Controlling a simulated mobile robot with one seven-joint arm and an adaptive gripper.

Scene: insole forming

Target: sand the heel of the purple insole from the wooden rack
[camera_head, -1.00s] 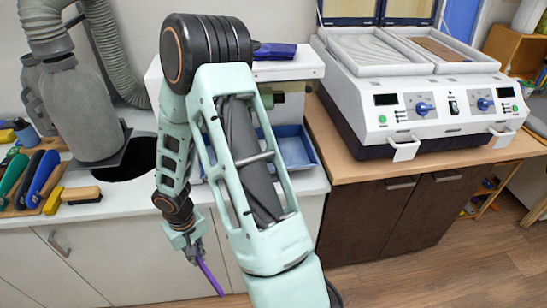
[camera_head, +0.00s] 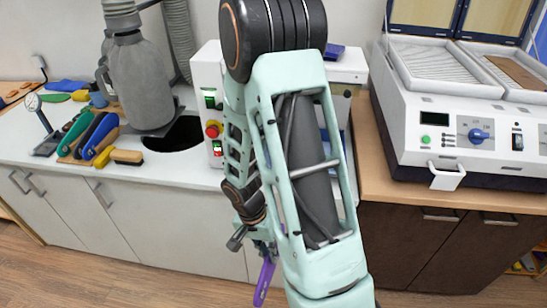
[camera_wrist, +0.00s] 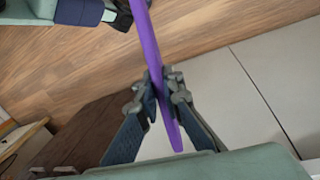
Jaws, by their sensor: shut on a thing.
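My gripper (camera_head: 266,252) hangs low in front of the white cabinets, partly hidden by my arm. It is shut on the purple insole (camera_head: 264,282), which hangs below the fingers. In the wrist view the two fingers (camera_wrist: 160,88) pinch the insole (camera_wrist: 147,42) from both sides, and it shows nearly edge-on. I cannot tell which end is the heel. A wooden rack (camera_head: 66,159) with green and blue insoles stands on the left counter.
A grey dust bag (camera_head: 139,85) with hoses stands beside a dark hole (camera_head: 180,134) in the counter. A white heating press (camera_head: 460,125) stands on the right wooden counter. Floor (camera_head: 120,280) is free in front of the cabinets.

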